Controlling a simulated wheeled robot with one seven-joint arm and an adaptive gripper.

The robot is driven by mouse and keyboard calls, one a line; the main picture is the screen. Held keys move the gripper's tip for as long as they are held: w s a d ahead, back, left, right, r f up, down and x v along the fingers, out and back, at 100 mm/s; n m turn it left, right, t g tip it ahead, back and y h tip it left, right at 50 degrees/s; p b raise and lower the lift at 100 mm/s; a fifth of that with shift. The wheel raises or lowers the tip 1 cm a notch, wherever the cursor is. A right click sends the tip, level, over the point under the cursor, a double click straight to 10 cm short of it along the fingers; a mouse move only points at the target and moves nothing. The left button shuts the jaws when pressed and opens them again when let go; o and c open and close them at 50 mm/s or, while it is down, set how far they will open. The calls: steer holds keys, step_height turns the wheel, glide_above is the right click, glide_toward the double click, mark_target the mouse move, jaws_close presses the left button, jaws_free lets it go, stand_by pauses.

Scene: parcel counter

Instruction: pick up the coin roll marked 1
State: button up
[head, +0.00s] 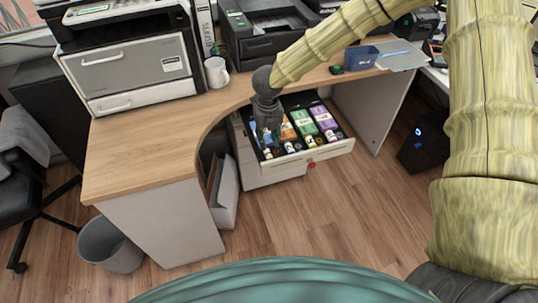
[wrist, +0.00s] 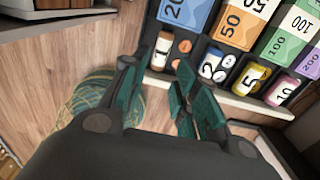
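The open cash drawer (head: 318,153) holds coin compartments along its front; its front edge also shows in the wrist view (wrist: 222,101). The leftmost coin compartment holds a white and brown roll (wrist: 161,48) beside loose copper coins (wrist: 184,46). I cannot read a 1 on that roll. To its right are white and blue rolls marked 2 (wrist: 209,69), a yellow roll marked 5 (wrist: 251,77) and a pink and white roll marked 10 (wrist: 284,91). My gripper (wrist: 155,76) is open and empty, with its fingers apart near the leftmost compartment. In the head view my gripper (head: 269,140) is over the drawer's left part.
Banknotes marked 20, 50, 100 and 200 lie behind the coins; one is the orange 50 note (wrist: 241,20). The wooden desk top (head: 140,145) curves around the drawer's left. A mug (head: 216,72) and printer (head: 262,35) stand on it. Floor (head: 300,215) before the drawer is clear.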

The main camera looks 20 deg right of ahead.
mark_target(268, 153)
steer(key=shift+w+d+f+p, duration=0.1)
steer(key=shift+w+f+p, duration=0.1)
steer(key=shift+f, duration=1.75)
steer(key=shift+w+f+p, duration=0.1)
steer(key=shift+f+p, duration=0.05)
steer(key=shift+f, duration=1.75)
steer(key=shift+s, duration=0.1)
steer(key=shift+c, duration=0.5)
jaws_close()
